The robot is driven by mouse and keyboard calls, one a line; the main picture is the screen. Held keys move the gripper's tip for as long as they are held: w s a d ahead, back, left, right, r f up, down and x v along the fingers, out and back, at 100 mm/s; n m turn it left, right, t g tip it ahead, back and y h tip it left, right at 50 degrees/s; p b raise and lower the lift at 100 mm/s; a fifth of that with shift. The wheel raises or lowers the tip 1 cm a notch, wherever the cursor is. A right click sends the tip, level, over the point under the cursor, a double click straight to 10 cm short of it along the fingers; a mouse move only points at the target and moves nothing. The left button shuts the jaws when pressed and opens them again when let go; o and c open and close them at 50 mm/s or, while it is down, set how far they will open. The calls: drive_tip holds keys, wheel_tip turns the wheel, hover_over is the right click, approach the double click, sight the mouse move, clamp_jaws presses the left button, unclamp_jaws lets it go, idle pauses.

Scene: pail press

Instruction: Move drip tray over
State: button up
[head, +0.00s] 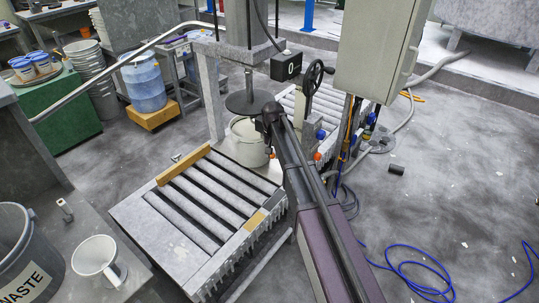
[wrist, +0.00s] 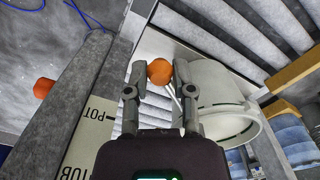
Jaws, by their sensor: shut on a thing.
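My gripper (wrist: 160,73) is shut on an orange ball knob (wrist: 160,71), one finger on each side. A thin pale rod runs from the knob towards the white pail (wrist: 222,100). A flat pale plate (wrist: 165,45) lies beside and beneath the pail; it may be the drip tray, but I cannot tell for sure. In the head view the pail (head: 247,150) stands below the round press plate (head: 243,103), at the far end of the roller table. My arm hides part of this area, and the knob is hard to make out there.
A strip marked POT and TUB (wrist: 92,130) lies beside my gripper. A second orange knob (wrist: 43,88) is on the left. Rollers (head: 195,205) lie in front of the press. A handwheel (head: 312,77) and grey cabinet (head: 380,50) stand close by. A blue hose (head: 420,265) lies on the floor.

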drive_tip(key=shift+w+d, duration=0.2)
drive_tip(key=shift+d, duration=0.55)
drive_tip(key=shift+d, duration=0.1)
drive_tip(key=shift+w+d, duration=0.5)
drive_tip(key=shift+d, duration=0.25)
drive_tip(key=o, duration=0.9)
